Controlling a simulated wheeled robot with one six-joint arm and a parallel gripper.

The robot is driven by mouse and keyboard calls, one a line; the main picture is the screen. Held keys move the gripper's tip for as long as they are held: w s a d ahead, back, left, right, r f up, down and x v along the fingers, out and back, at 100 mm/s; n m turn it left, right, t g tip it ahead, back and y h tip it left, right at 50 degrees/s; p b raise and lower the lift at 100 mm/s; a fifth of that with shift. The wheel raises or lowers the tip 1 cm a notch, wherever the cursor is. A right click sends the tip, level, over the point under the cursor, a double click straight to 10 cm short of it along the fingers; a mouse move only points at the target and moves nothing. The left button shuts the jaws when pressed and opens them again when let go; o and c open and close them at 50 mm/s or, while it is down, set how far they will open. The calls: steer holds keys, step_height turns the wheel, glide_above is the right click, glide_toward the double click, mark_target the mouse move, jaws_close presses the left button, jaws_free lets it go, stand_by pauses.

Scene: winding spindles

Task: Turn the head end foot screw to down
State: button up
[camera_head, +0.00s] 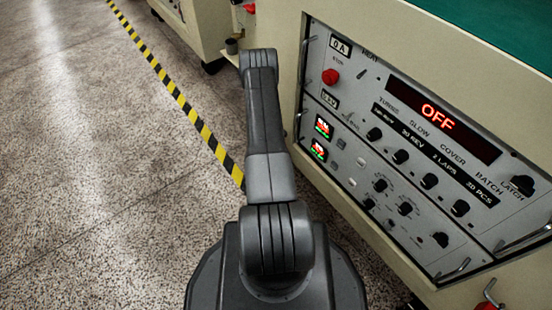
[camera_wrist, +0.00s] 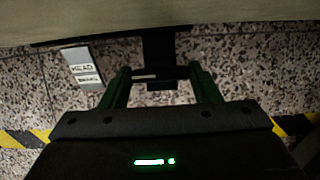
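In the wrist view, my gripper (camera_wrist: 160,72) has two green fingers set wide apart. Between them is a dark foot screw (camera_wrist: 160,48), a black upright piece under the edge of a pale machine body. A dark crosspiece with a light stripe on it lies between the fingertips. It is too dark to tell whether the fingers touch it. A small tag reading HEAD (camera_wrist: 82,68), with a second line too small to read surely, is left of the screw. In the head view my arm hides the gripper and the foot screw.
The cream machine (camera_head: 285,80) has a control panel (camera_head: 400,150) with a display reading OFF (camera_head: 438,117) and a red stop button (camera_head: 330,76). Another cream cabinet (camera_head: 205,25) stands behind. Speckled floor (camera_head: 80,190) is clear left of the yellow-black tape (camera_head: 180,100).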

steer(key=shift+c, duration=1.1)
steer(key=shift+m, duration=0.4)
steer(key=shift+w+a+f+m+g+b, duration=0.1)
steer(key=shift+m+g+b, duration=0.2)
steer(key=shift+m+b, duration=0.25)
steer(key=shift+w+m+g+b, duration=0.1)
steer(key=shift+m+g+b, duration=0.25)
steer(key=shift+m, duration=0.3)
steer(key=m+g+b, duration=0.1)
steer(key=m+b, duration=0.1)
steer(key=m, duration=0.1)
steer(key=shift+f+m+h, duration=0.1)
steer(key=shift+m+h, duration=0.2)
steer(key=shift+m, duration=0.1)
steer(key=m+g+b, duration=0.1)
steer(key=m+b, duration=0.1)
steer(key=m, duration=0.1)
steer(key=shift+w+g+b, duration=0.1)
steer(key=shift+g+b, duration=0.25)
steer(key=shift+b, duration=0.05)
steer(key=shift+m+g+b, duration=0.4)
steer(key=shift+m+b, duration=0.25)
steer(key=shift+m, duration=0.55)
steer(key=shift+r, duration=0.2)
